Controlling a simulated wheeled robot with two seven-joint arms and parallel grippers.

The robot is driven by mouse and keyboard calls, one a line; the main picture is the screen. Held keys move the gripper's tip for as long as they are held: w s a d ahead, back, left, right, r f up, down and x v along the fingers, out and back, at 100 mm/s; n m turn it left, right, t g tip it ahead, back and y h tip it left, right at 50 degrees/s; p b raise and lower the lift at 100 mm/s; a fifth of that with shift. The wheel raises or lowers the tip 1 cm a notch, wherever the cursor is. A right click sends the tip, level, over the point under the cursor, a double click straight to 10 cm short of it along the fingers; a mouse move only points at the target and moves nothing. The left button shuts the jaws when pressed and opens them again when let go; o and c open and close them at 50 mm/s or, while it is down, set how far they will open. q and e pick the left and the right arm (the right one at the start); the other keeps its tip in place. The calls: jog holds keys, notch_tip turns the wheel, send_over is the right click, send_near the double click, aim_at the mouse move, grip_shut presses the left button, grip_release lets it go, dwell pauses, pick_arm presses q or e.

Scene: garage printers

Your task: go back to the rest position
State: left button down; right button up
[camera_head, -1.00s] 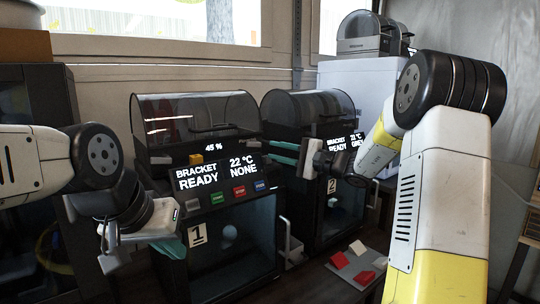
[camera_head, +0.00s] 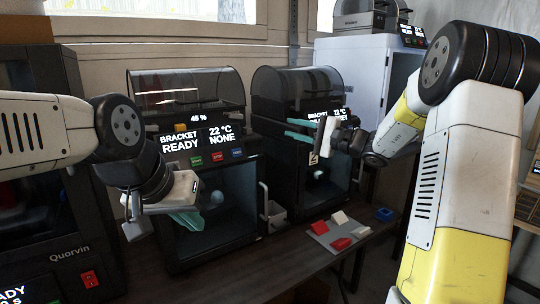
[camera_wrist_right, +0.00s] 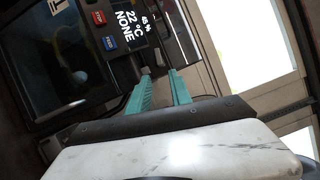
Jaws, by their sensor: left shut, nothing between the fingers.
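My left gripper (camera_head: 187,220) is in front of the lower left part of the nearer printer (camera_head: 215,190) in the head view. Its teal fingers point down and right, are shut and hold nothing. My right gripper (camera_head: 293,128) is in front of the second printer (camera_head: 298,95), near its display, with its teal fingers pointing left. In the right wrist view the two fingers (camera_wrist_right: 158,82) stand apart with nothing between them, so it is open. The nearer printer's panel, reading 22 °C and NONE, shows beyond the fingertips there.
A dark printer marked Quorvin (camera_head: 70,254) stands close at the left. A grey plate (camera_head: 338,232) with red and white pieces and a blue box (camera_head: 384,214) lie on the table (camera_head: 275,268). A white cabinet (camera_head: 362,75) stands behind. The table front is mostly clear.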

jog(key=s+a+f+n+g+h, duration=0.1)
jog(key=s+a+n+g+h, duration=0.15)
jog(key=s, duration=0.75)
jog(key=s+a+f+n+g+h, duration=0.2)
jog(key=s+a+n+g, duration=0.15)
jog(key=s, duration=0.65)
jog(key=s+d+f+n+h, duration=0.1)
jog(key=s+d+f+h, duration=0.1)
jog(key=s+d+h, duration=0.2)
jog(key=s+d+f+n+t+h, duration=0.1)
jog(key=s+d+f+n+h, duration=0.1)
jog(key=s+d+h, duration=0.3)
jog(key=s+d+f, duration=0.1)
jog(key=s+d, duration=0.3)
jog(key=s, duration=0.1)
jog(key=shift+f+t, duration=0.15)
jog(key=shift+t, duration=0.15)
jog(key=shift+a, duration=0.1)
jog(key=shift+c, duration=0.4)
